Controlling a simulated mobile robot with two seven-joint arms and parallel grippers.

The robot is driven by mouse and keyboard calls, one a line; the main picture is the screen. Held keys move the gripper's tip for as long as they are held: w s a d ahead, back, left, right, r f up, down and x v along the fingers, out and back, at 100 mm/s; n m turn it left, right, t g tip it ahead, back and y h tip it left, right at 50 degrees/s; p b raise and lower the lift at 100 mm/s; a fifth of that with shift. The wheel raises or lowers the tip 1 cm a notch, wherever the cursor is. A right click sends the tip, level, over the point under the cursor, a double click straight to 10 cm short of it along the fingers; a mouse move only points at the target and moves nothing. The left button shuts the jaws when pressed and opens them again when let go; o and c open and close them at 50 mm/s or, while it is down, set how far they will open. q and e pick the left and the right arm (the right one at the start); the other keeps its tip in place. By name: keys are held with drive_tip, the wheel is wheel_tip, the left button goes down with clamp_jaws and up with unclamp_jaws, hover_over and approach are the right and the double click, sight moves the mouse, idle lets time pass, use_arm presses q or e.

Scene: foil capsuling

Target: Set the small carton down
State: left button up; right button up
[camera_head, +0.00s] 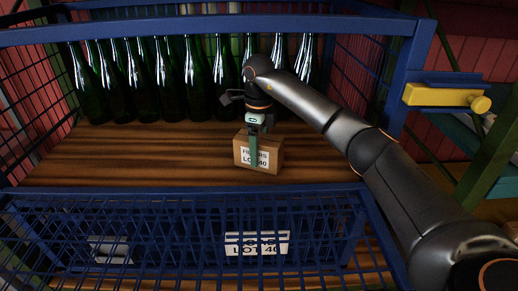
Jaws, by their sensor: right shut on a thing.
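The small carton (273,158) is a brown box with a white label on its front that ends in "LOT 40". It is at the wooden shelf (130,158) inside a blue wire cage. My right gripper (256,140) reaches down from above and is shut on the carton, with a greenish finger lying over its front face. The carton looks upright, and its base is at or just above the boards; I cannot tell whether it touches them. My left gripper is not in view.
Several green bottles (165,85) stand in a row behind the carton. A blue mesh front panel (190,196) with a "LOT 40" label (257,243) closes the near side. Bare boards lie left and right of the carton. A yellow handle (440,96) sticks out at right.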

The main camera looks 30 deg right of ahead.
drive_tip(key=shift+f, duration=0.1)
drive_tip(key=o, duration=1.6)
drive_tip(key=shift+c, duration=0.2)
drive_tip(key=shift+r+b, duration=0.4)
drive_tip(key=shift+r, duration=3.5)
